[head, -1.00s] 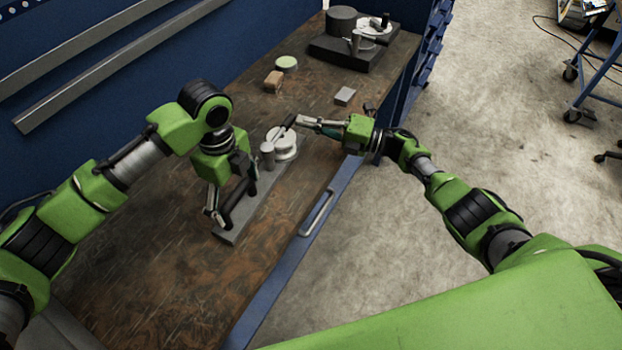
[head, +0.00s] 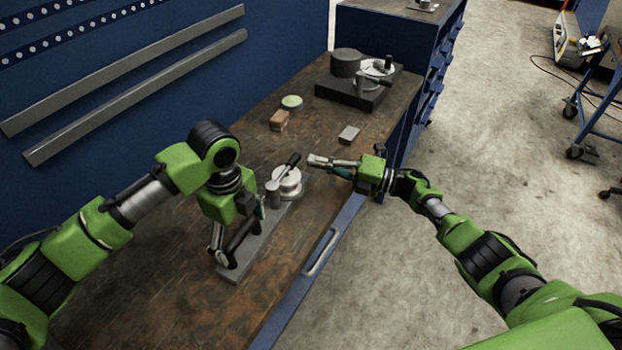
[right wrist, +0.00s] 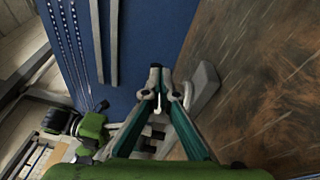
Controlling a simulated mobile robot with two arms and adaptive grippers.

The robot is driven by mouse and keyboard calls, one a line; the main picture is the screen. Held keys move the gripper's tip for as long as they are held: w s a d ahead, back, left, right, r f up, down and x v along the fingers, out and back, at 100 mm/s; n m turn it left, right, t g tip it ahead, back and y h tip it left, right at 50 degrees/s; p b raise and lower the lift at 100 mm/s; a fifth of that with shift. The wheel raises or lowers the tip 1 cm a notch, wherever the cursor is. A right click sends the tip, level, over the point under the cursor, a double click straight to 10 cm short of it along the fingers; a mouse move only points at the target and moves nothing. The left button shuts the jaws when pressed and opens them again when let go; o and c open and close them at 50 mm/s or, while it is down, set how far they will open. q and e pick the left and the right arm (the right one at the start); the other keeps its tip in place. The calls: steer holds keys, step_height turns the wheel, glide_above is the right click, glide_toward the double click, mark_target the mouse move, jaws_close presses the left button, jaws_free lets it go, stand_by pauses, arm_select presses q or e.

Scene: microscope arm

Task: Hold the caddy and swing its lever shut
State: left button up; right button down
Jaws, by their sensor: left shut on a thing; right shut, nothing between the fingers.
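The caddy is a long grey plate (head: 264,243) on the bench in the head view. It carries a grey post (head: 273,196), a white round part (head: 286,185) and a dark upright handle at its near end. My left gripper (head: 236,238) is shut on that handle; its fingers partly hide it. The black-gripped lever (head: 290,162) slants up and right above the white part. My right gripper (head: 312,160) is shut and empty, just right of the lever tip with a small gap. Its closed fingers also show in the right wrist view (right wrist: 158,72).
A grey block (head: 349,134), a brown block (head: 279,120) and a green-topped round tin (head: 292,102) lie farther back. A dark base with a cylinder (head: 348,95) stands at the far end. The bench's left side is bare wood; its right edge has a drawer handle (head: 320,252).

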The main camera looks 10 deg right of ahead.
arm_select(q)
steer(key=shift+a, duration=0.15)
steer(key=shift+w, duration=0.1)
arm_select(e)
steer(key=v, duration=0.9)
steer(key=shift+s+d, duration=0.2)
steer(key=shift+d, duration=0.1)
arm_select(q)
steer(key=o, duration=2)
steer(key=shift+r, duration=0.15)
